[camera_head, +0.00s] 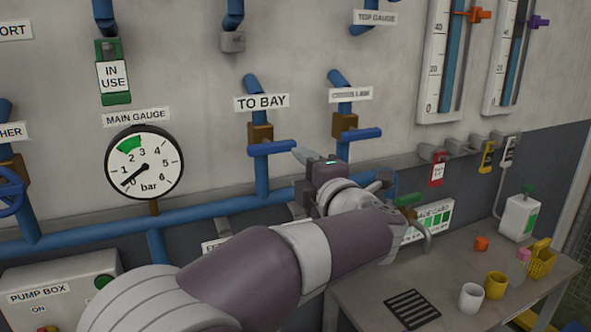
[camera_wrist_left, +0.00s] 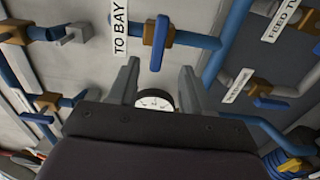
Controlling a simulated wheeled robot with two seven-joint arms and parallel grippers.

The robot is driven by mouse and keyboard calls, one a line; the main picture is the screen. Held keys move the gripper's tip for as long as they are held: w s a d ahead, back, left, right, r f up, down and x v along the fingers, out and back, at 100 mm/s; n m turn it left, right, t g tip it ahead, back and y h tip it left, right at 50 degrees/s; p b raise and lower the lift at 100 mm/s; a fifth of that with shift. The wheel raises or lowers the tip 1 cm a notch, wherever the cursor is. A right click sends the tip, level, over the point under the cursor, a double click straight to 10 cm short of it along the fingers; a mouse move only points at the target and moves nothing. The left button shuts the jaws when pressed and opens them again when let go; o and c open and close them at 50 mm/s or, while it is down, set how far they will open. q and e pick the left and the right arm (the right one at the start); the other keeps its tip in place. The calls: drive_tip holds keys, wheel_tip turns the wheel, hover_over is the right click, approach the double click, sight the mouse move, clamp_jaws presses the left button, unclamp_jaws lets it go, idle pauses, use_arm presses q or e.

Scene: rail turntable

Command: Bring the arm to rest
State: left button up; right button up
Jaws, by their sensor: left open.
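My left arm (camera_head: 345,247) reaches from the bottom of the head view up toward the pipe wall. Its gripper (camera_head: 312,165) is near the wall, just right of the TO BAY valve's blue handle (camera_head: 272,148). In the left wrist view the two fingers of the gripper (camera_wrist_left: 158,75) stand apart, with nothing held between them. The blue handle (camera_wrist_left: 160,42) shows beyond the fingertips, next to the TO BAY label (camera_wrist_left: 119,28). In the head view the fingers are partly hidden by the hand. My right gripper is in neither view.
Blue pipes (camera_head: 215,208) run along the wall around the hand. A second valve handle (camera_head: 360,134) is close to its upper right. The main gauge (camera_head: 143,162) is left. A table (camera_head: 452,296) at lower right carries cups, a yellow basket (camera_head: 541,260) and a black grille (camera_head: 412,308).

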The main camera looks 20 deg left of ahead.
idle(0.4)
use_arm(q)
drive_tip(key=w+d+f+m+t+h, duration=0.5)
drive_tip(key=d+f+m+h, duration=0.3)
drive_tip(key=d+m+h, duration=0.45)
wheel_tip(320, 180, down, 8)
drive_tip(key=s+d+m+g+h, duration=0.2)
drive_tip(key=m+g, duration=0.1)
drive_tip(key=m, duration=0.5)
drive_tip(key=s+a+f+m+g, duration=0.3)
drive_tip(key=s+f+g, duration=0.3)
drive_tip(key=s+f, duration=0.4)
drive_tip(key=s+a+f+m+g, duration=0.4)
drive_tip(key=s+f, duration=0.6)
drive_tip(key=s, duration=0.3)
drive_tip(key=shift+a+g+y, duration=0.35)
drive_tip(key=shift+a+g, duration=0.15)
drive_tip(key=shift+g, duration=0.6)
drive_tip(key=shift+s+m, duration=0.1)
drive_tip(key=shift+m, duration=0.15)
